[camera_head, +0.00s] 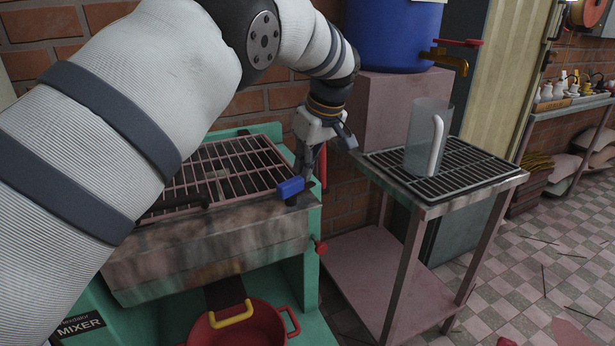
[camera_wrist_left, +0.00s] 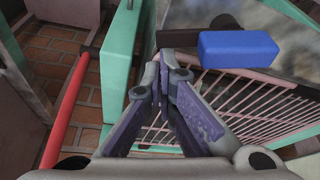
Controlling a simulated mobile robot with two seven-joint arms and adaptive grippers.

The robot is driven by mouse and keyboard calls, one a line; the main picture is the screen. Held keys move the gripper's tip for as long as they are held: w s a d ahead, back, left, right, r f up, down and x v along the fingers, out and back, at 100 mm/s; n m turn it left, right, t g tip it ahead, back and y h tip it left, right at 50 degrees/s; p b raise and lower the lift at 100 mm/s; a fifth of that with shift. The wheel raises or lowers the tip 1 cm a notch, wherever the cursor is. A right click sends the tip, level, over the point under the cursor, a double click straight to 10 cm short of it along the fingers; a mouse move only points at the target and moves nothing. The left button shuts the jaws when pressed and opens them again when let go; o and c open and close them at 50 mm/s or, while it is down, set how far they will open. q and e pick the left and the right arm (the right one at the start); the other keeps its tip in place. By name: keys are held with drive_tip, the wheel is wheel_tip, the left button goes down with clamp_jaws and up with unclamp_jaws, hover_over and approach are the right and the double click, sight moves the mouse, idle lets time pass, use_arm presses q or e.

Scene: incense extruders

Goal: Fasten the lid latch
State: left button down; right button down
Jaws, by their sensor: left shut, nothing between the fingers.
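The mixer's barred lid (camera_head: 225,170) lies flat over the trough in the head view; its pink bars also show in the wrist view (camera_wrist_left: 250,105). The latch with a blue grip (camera_head: 291,187) sits at the lid's right front corner. In the wrist view the blue grip (camera_wrist_left: 238,49) is on a dark arm, right of my fingertips. My left gripper (camera_head: 308,178) points down beside the latch, close to the blue grip; its fingers (camera_wrist_left: 164,65) are shut and empty. I cannot tell whether they touch the latch. My right gripper is not in view.
A green mixer frame (camera_head: 312,245) edges the trough, with a red bar (camera_wrist_left: 72,100) along its outer side. A side stand (camera_head: 480,178) with a clear jug (camera_head: 425,140) is to the right. A red pot (camera_head: 245,325) stands below the trough.

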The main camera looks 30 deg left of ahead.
use_arm(q)
drive_tip(key=shift+d+r+m, duration=0.15)
drive_tip(key=shift+d+m, duration=0.05)
drive_tip(key=shift+m, duration=0.2)
drive_tip(key=shift+w+d+p, duration=0.2)
drive_tip(key=shift+d+p, duration=0.25)
drive_tip(key=shift+d, duration=0.2)
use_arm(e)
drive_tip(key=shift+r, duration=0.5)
use_arm(q)
drive_tip(key=shift+d+f, duration=0.15)
drive_tip(key=shift+f, duration=0.05)
